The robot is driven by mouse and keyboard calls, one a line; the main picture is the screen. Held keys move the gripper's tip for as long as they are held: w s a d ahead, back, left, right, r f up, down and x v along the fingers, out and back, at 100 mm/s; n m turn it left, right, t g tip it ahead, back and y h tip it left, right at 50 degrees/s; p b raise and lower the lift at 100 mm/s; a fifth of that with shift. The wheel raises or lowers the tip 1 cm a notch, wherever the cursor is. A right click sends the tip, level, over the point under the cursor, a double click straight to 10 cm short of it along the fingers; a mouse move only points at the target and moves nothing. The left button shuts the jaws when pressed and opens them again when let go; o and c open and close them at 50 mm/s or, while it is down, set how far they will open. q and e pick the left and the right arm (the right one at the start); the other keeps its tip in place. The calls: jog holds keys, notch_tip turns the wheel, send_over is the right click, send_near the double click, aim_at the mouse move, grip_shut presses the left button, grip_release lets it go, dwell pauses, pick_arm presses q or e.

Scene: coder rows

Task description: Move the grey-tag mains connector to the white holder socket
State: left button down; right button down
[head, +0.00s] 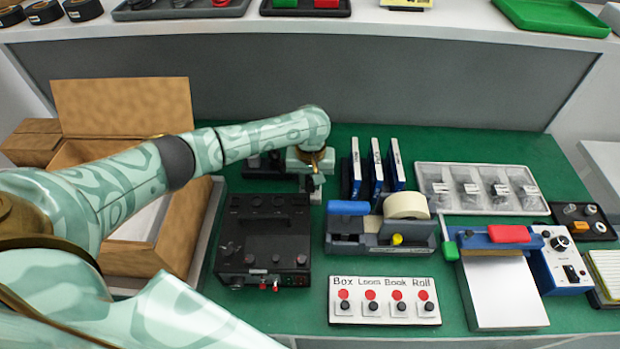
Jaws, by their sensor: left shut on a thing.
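My left gripper (316,186) points down over the back of the green mat, just right of a dark unit (264,166). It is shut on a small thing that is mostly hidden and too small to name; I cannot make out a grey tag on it. A black box with knobs and red plugs (263,240) stands in front of the gripper. I cannot clearly pick out the white holder socket. A white panel (384,312) marked Box, Loom, Book and Roll, with red and black round parts, lies at the front. My right gripper is not in view.
Upright blue-and-white pieces (375,170) stand close right of the gripper. A tape dispenser (380,235), a clear-lidded tray (480,188) and a blue-and-white control box (562,262) fill the right side. An open cardboard box (125,107) stands left. A raised shelf runs behind.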

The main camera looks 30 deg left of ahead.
pick_arm(q)
jog(key=shift+f, duration=0.2)
jog(key=c, duration=1.1)
grip_release()
notch_tip(320, 180, up, 16)
jog(key=p, duration=0.8)
jog(key=shift+r, duration=0.15)
jog(key=shift+s+d, duration=0.1)
